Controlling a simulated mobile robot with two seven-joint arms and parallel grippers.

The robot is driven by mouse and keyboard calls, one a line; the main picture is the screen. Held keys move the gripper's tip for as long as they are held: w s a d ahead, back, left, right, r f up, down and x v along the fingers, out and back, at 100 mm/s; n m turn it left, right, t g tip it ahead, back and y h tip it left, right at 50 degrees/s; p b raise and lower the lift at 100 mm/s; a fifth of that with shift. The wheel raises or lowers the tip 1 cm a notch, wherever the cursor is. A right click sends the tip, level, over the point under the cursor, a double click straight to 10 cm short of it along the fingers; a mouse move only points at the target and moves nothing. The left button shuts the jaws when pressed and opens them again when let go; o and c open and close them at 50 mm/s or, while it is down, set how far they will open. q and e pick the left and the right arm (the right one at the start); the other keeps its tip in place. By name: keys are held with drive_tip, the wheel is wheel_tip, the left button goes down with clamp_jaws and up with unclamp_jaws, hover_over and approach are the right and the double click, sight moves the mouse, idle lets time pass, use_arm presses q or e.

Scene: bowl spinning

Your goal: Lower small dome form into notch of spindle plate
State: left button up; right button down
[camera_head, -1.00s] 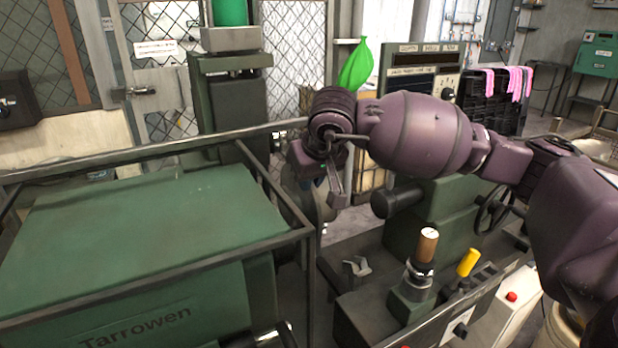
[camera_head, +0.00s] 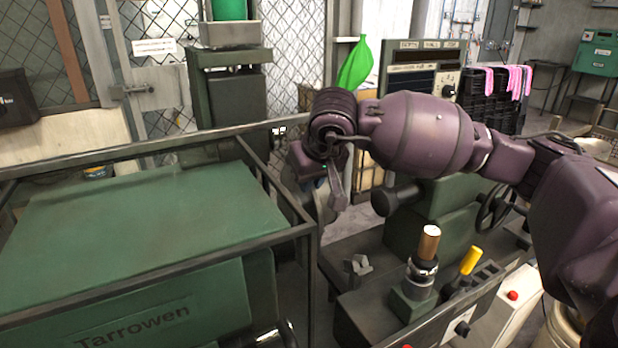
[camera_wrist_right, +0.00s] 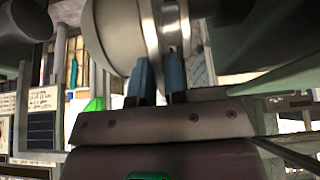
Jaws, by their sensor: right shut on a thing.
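My right gripper (camera_head: 337,190) hangs above the gap between the green cabinet and the lathe. In the right wrist view its two blue-grey fingers (camera_wrist_right: 158,78) are shut on the edge of the small dome form (camera_wrist_right: 113,32), a pale grey rounded body with a shiny metal rim. In the head view the dome form (camera_head: 318,206) is mostly hidden behind the gripper and the cabinet's rail. A bright slotted metal part stands beside the rim in the wrist view; I cannot tell whether it is the spindle plate. No notch is clearly visible. My left gripper is not in view.
The green cabinet (camera_head: 150,225) with its dark rail fills the left. The green lathe body (camera_head: 445,215) with a dark cylinder (camera_head: 397,196) is close right of the gripper. A wooden-topped tool (camera_head: 429,243) and a yellow handle (camera_head: 470,261) stand in front.

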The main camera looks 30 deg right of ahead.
sight(310, 209)
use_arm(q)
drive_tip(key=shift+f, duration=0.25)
use_arm(e)
drive_tip(key=shift+f, duration=0.25)
use_arm(q)
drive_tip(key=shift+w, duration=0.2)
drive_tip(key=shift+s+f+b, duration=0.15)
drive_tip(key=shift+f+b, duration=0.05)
drive_tip(key=shift+b, duration=0.1)
use_arm(e)
drive_tip(key=shift+f, duration=0.25)
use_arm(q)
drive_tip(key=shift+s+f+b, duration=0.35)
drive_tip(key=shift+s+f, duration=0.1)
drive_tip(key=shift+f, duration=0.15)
use_arm(e)
drive_tip(key=shift+f, duration=0.6)
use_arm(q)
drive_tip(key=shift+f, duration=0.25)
use_arm(e)
drive_tip(key=shift+f, duration=0.25)
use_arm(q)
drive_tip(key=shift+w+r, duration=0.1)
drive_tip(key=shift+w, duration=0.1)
